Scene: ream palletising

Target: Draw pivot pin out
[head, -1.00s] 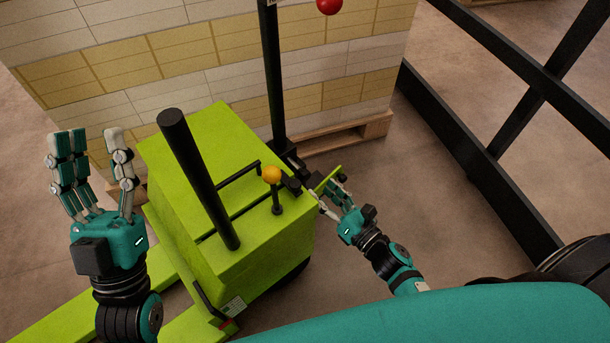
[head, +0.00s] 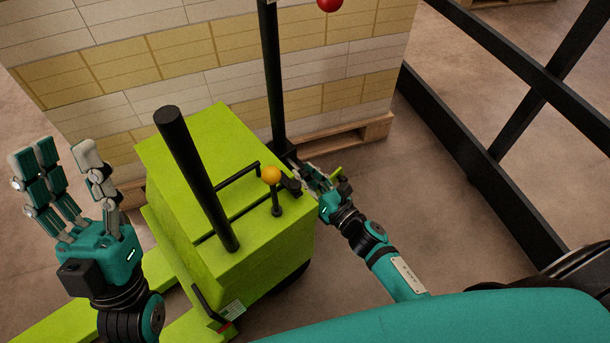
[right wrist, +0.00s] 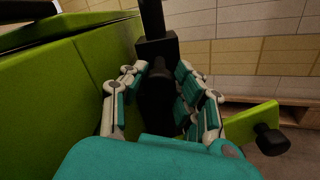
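A black upright post (head: 270,80) rises from a black joint block (head: 284,160) at the lime-green truck's (head: 265,240) right side. The block also shows in the right wrist view (right wrist: 157,50), with a dark rounded part (right wrist: 157,92) below it. I cannot tell clearly which part is the pivot pin. My right gripper (head: 310,172) is at this joint, its fingers on both sides of the dark part; contact is unclear. A green plate (right wrist: 250,122) with a black knob (right wrist: 271,140) sits to the right of these fingers. My left gripper (head: 62,165) is open and empty, left of the truck.
A thick black column (head: 195,175) and an orange ball knob (head: 271,175) stand on the truck. A red ball (head: 329,4) is above. A palletised ream stack (head: 200,60) stands behind; a black frame (head: 470,150) is at right, with bare floor between.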

